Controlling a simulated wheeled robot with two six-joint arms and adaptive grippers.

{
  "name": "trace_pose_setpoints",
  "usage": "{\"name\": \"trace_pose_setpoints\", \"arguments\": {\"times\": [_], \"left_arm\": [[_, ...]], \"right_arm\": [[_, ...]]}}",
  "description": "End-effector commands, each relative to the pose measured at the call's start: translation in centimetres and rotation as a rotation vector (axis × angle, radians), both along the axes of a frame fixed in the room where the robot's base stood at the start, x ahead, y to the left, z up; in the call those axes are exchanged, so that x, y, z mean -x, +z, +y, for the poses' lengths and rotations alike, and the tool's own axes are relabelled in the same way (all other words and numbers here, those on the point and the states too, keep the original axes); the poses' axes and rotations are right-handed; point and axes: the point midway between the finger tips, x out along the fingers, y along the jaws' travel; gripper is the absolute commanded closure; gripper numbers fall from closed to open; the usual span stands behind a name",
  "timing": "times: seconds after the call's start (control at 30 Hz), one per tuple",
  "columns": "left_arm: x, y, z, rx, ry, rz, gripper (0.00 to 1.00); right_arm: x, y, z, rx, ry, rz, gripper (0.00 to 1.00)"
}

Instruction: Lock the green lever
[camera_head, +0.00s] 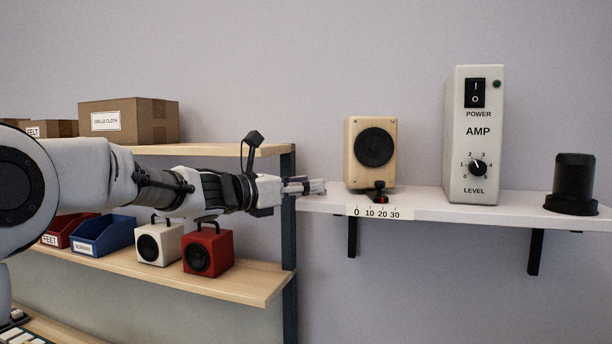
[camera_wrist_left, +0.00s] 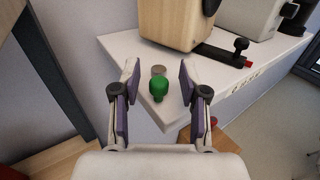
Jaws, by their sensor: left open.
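The green lever shows in the left wrist view as a rounded green knob (camera_wrist_left: 158,89) at the corner of the white shelf (camera_wrist_left: 134,50). A small grey disc (camera_wrist_left: 158,70) sits just behind it. My left gripper (camera_wrist_left: 158,76) is open, with one finger on each side of the knob. Both fingers look apart from it. In the head view my left gripper (camera_head: 308,186) reaches the left end of the shelf, and the green lever cannot be made out there. My right gripper is in neither view.
A wooden speaker (camera_head: 372,170) stands on the shelf, with a black lever (camera_head: 379,191) at its foot above a number scale (camera_head: 378,212). The amp (camera_head: 474,133) and a black cylinder (camera_head: 574,182) stand further right. A wooden rack (camera_head: 260,278) with boxes and small speakers is at left.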

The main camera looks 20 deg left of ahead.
Motion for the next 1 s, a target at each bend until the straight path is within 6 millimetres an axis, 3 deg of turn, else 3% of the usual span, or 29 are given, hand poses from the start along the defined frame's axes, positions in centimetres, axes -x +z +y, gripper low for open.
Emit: {"name": "trace_pose_setpoints", "arguments": {"times": [0.23,0.27,0.37,0.4,1.0], "left_arm": [[-0.31,-0.07,-0.24,0.001,0.001,0.0,0.56],[-0.31,-0.07,-0.24,0.001,0.001,0.0,0.6],[-0.31,-0.07,-0.22,0.001,0.001,0.0,0.95],[-0.3,-0.07,-0.22,0.001,0.001,0.0,1.0],[-0.28,-0.12,-0.26,0.001,0.01,0.001,1.0]], "right_arm": [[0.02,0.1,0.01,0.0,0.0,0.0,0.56],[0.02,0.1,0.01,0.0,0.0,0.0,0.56],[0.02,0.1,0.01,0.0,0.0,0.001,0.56],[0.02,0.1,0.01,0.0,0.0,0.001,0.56],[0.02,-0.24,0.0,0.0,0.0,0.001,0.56]]}}
